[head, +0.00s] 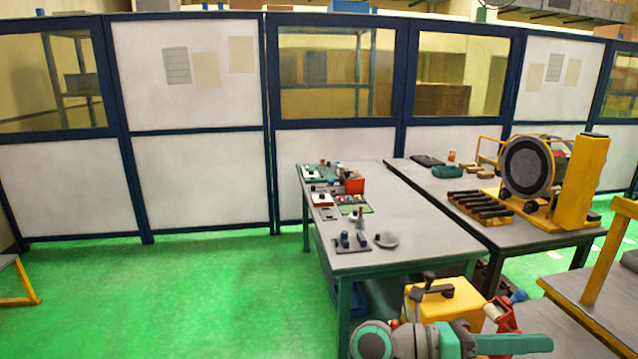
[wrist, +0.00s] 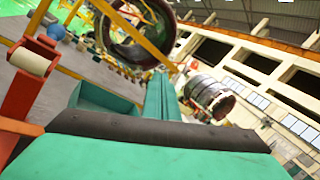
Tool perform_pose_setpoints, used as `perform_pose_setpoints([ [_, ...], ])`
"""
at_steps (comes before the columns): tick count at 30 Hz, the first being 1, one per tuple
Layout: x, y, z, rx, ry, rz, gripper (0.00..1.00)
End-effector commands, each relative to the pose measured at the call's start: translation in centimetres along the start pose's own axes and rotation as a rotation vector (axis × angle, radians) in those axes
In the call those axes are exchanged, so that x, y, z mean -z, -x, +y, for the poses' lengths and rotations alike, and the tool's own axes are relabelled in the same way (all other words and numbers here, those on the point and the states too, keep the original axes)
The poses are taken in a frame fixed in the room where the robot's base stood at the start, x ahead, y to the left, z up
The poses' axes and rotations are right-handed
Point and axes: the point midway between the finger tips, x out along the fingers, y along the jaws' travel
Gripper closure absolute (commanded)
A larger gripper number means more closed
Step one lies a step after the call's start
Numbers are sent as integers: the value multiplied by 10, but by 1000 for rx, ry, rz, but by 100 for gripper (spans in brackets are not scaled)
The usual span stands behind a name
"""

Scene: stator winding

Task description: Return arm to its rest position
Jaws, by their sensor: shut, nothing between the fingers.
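My arm shows low in the head view, folded close in front of my body. My gripper (head: 540,343) is its green end, pointing right, beside a red stand with a white roller (head: 503,315). In the wrist view my gripper (wrist: 160,98) reaches forward as a green finger shape beyond a dark bar, with nothing held. The red stand with its white roller (wrist: 33,62) also shows at the left of that view. I cannot tell whether the arm touches the stand.
A yellow box (head: 445,303) is close behind my arm. A grey workbench (head: 425,243) holds small tools and parts. A second bench (head: 520,236) bears a large dark ring machine (head: 527,168) on a yellow frame. Green floor (head: 190,295) at the left is clear.

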Motion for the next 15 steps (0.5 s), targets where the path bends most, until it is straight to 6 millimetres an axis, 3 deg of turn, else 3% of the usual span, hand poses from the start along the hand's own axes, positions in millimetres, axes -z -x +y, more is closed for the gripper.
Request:
perform_pose_setpoints([
  [8,19,27,-26,174,229,-313,100],
  [15,37,67,-37,287,427,-580,100],
])
